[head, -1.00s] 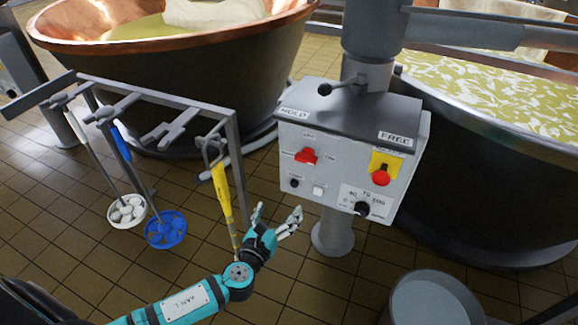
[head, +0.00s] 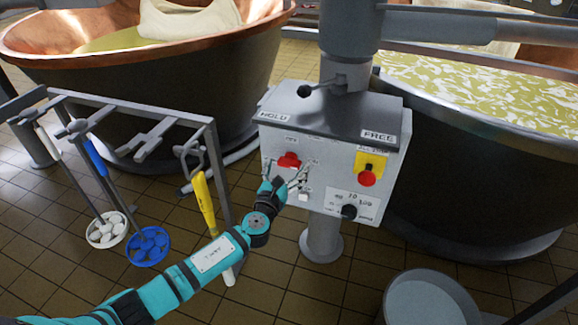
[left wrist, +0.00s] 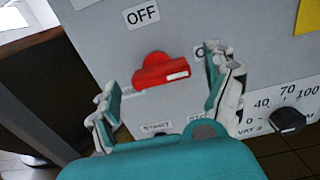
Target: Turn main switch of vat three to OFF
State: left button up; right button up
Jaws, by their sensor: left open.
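The red main switch (head: 289,160) sits on the front of the light grey control box (head: 330,150). In the left wrist view the switch (left wrist: 162,73) lies roughly sideways, its white mark at the right end. An OFF label (left wrist: 143,15) is above it; a label to its right is partly hidden by a finger. A "VAT 3" marking (left wrist: 254,125) shows under the dial. My left gripper (head: 291,176) is open just in front of the box. Its two fingers are on either side of the switch, and I cannot tell whether they touch it. My right gripper is not in view.
A red button on a yellow plate (head: 368,178) and a black dial (head: 349,212) are to the right on the box. A black-knobbed lever (head: 305,91) is on top. A tool rack (head: 150,122) stands left. A grey bucket (head: 430,298) stands front right. Large vats stand behind.

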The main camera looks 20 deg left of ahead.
pick_arm(q)
jog(key=shift+w, duration=1.15)
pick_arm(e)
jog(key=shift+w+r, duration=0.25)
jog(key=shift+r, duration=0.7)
pick_arm(q)
jog(key=c, duration=1.2)
